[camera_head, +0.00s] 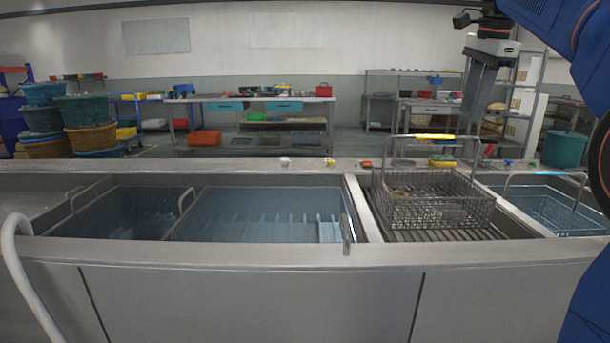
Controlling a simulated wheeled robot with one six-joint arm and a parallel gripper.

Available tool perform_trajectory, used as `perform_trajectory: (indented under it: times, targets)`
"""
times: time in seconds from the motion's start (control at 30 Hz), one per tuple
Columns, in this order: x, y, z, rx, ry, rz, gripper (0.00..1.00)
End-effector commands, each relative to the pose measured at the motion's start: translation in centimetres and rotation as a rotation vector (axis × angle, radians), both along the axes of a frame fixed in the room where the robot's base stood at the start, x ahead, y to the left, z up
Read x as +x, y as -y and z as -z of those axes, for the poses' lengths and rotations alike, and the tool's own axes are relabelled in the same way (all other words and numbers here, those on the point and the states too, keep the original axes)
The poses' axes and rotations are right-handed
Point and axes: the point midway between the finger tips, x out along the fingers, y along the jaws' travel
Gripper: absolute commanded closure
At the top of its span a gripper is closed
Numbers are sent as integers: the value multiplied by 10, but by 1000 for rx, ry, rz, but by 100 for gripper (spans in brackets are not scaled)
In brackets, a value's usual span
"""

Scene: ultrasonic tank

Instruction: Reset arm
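My gripper (475,118) hangs at the upper right with its long grey fingers pointing down. No object shows between the fingers. They overlap in this view, so I cannot tell whether they are open or shut. The blue arm comes in from the right edge. A wire mesh basket (435,212) stands below the gripper on a slatted rack in the tank counter. Its upright handle has a yellow grip (432,137), just left of the fingertips. I cannot tell the depth gap between them.
Left of the basket is a water-filled tank (265,203) with baskets in it. A blue-handled basket (558,212) sits in the right basin. Small coloured items lie on the back ledge (230,165). Stacked tubs (90,108) and workbenches (250,99) stand farther back.

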Motion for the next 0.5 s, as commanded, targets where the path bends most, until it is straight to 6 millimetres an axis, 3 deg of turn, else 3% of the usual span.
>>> perform_trajectory:
  times: [0.5]
  targets:
    - [-28,-16,22,-38,18,-151,71]
